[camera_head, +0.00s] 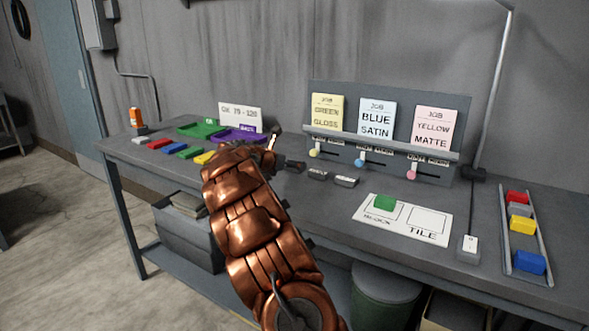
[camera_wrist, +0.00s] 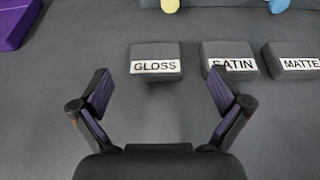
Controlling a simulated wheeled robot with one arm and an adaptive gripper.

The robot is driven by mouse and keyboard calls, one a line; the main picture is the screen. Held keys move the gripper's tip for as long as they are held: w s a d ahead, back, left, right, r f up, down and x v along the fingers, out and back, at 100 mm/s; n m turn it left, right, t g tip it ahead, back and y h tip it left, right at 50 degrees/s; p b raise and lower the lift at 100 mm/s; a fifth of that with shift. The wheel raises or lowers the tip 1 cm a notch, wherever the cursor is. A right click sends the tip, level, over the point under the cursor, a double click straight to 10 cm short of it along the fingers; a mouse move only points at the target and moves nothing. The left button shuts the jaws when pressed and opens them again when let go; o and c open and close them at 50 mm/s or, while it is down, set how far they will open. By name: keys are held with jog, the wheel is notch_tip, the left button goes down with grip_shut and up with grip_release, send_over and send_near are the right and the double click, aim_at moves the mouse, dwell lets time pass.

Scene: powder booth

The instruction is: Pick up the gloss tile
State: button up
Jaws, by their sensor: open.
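The gloss tile (camera_wrist: 155,53) is a small dark grey block with a white label reading GLOSS. In the wrist view it lies flat on the bench, ahead of and between my fingertips, and nothing touches it. My gripper (camera_wrist: 160,88) is open and empty, its two purple-padded fingers spread wider than the tile. In the head view my copper arm reaches over the bench, with my gripper (camera_head: 281,150) at the left end of the tile row. I cannot clearly make out the gloss tile there.
The satin tile (camera_wrist: 228,58) sits close right of the gloss tile, with the matte tile (camera_wrist: 291,60) beyond it. A sloped job-card panel (camera_head: 400,150) stands behind. A purple tray (camera_head: 240,136) is to the left. A white card (camera_head: 405,220) holds a green block (camera_head: 385,202).

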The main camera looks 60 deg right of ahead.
jog(key=shift+w+d+f, duration=0.25)
jog(key=shift+d+f, duration=0.5)
jog(key=shift+d, duration=0.3)
jog(key=shift+w+d+f, duration=0.2)
jog(key=shift+d+f, duration=0.55)
jog(key=shift+d, duration=0.7)
jog(key=shift+c, duration=0.2)
jog(key=shift+f, duration=0.1)
jog(key=c, duration=1.2)
